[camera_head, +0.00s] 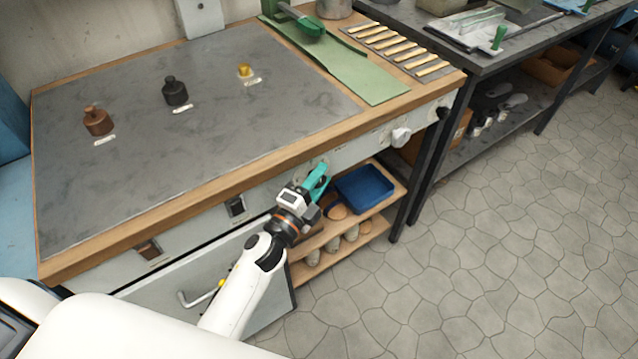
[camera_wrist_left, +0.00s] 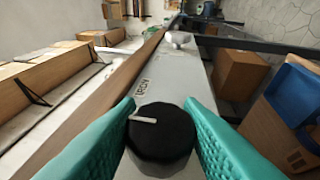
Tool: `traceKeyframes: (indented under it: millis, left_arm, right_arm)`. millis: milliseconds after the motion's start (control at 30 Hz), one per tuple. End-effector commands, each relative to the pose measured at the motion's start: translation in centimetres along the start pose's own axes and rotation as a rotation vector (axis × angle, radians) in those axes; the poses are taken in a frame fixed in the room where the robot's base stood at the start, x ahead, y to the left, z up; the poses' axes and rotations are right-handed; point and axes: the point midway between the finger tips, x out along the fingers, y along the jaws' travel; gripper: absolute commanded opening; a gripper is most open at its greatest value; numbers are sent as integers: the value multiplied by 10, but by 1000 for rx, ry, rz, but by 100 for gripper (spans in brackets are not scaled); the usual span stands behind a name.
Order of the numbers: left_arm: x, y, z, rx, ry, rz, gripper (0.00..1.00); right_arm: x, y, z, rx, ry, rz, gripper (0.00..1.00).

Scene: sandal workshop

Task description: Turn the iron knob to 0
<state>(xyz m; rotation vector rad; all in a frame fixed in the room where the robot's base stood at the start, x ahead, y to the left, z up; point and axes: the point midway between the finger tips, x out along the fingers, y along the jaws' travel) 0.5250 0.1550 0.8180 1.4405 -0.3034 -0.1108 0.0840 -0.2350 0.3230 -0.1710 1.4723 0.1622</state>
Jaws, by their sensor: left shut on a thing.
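The iron knob (camera_wrist_left: 161,136) is a round black knob with a pale pointer line, on the light grey front panel of the workbench. In the left wrist view it sits between the two teal fingers of my left gripper (camera_wrist_left: 162,125), which is shut on it. The pointer line points toward the left in that view. Lettering on the panel beside the knob is too small to read surely. In the head view my left gripper (camera_head: 318,178) is at the bench's front panel and hides the knob. My right gripper is not in view.
The workbench (camera_head: 230,125) carries a brown weight (camera_head: 97,121), a black weight (camera_head: 175,91) and a small yellow one (camera_head: 244,71). A white knob (camera_head: 401,136) sticks out further right on the panel. A blue tray (camera_head: 364,189) stands on the shelf below. The tiled floor at right is clear.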

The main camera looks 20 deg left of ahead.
Motion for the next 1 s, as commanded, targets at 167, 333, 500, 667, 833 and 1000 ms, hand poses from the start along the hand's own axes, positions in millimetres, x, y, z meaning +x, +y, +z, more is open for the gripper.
traceKeyframes:
  millis: [167, 333, 500, 667, 833, 1000]
  left_arm:
    - [-1, -1, 0, -4, 1, 4, 11]
    - [-1, -2, 0, -5, 1, 3, 44]
    - [0, -1, 0, -4, 0, 4, 55]
    - [-1, -1, 0, -3, 0, 5, 55]
    - [-14, -2, 0, -4, 0, 3, 55]
    - [-48, -4, 0, -4, 1, 1, 55]
  right_arm:
    - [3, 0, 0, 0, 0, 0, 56]
    - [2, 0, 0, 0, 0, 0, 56]
    - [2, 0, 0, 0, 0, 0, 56]
    - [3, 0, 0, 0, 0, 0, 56]
    - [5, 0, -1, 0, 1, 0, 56]
    - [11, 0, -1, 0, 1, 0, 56]
